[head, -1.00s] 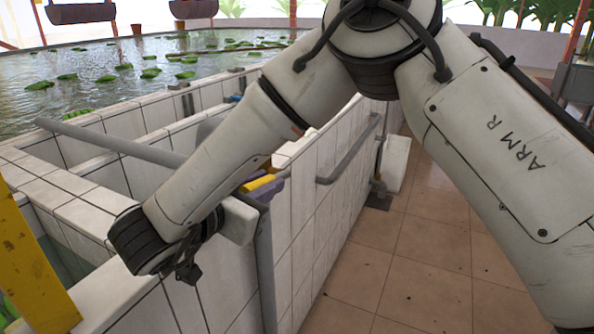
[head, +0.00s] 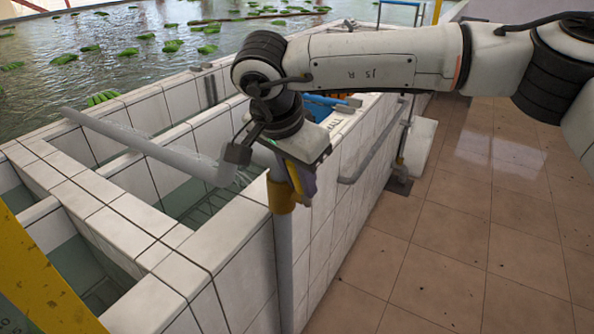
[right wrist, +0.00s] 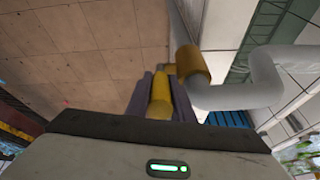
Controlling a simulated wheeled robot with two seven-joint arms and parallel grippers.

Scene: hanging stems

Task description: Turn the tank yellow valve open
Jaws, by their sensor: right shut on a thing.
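The yellow valve's collar (head: 281,196) sits around an upright grey pipe at the near corner of the tiled tank. Its yellow handle (head: 298,176) shows partly below my right wrist. My right gripper (head: 306,186) is at the handle from above, its purple-grey fingers mostly hidden by the wrist. In the right wrist view the handle (right wrist: 160,97) lies between the two fingers, and the gripper is shut on it. The collar (right wrist: 193,64) shows just past the fingertips. My left gripper is not in view.
A grey pipe (head: 150,150) crosses above the tank beside the valve. White tiled walls (head: 130,214) divide the tank. A yellow beam (head: 45,285) stands at the lower left. The tiled floor (head: 440,255) at the right is clear. A pond with lily pads lies behind.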

